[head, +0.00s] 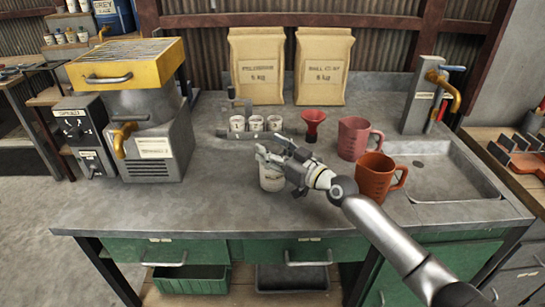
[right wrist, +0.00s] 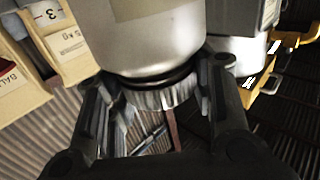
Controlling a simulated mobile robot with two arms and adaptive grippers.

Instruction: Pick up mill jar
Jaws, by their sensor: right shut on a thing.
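The mill jar (head: 272,178) is a pale grey jar near the middle of the counter. My right gripper (head: 274,160) reaches it from the right and is shut on its upper part. In the right wrist view the jar (right wrist: 150,45) fills the top centre, with a dark ring and a ribbed lid (right wrist: 165,95) between the fingers of the right gripper (right wrist: 160,105). The gripper hides part of the jar in the head view. I cannot tell whether its base touches the counter. My left gripper is not in view.
Behind the jar stand a rack of small cups (head: 255,124) and a red funnel (head: 313,124). A pink jug (head: 353,138) and an orange jug (head: 374,177) stand right, before the sink (head: 450,175). A yellow-topped machine (head: 155,140) stands left. The front-left counter (head: 170,210) is clear.

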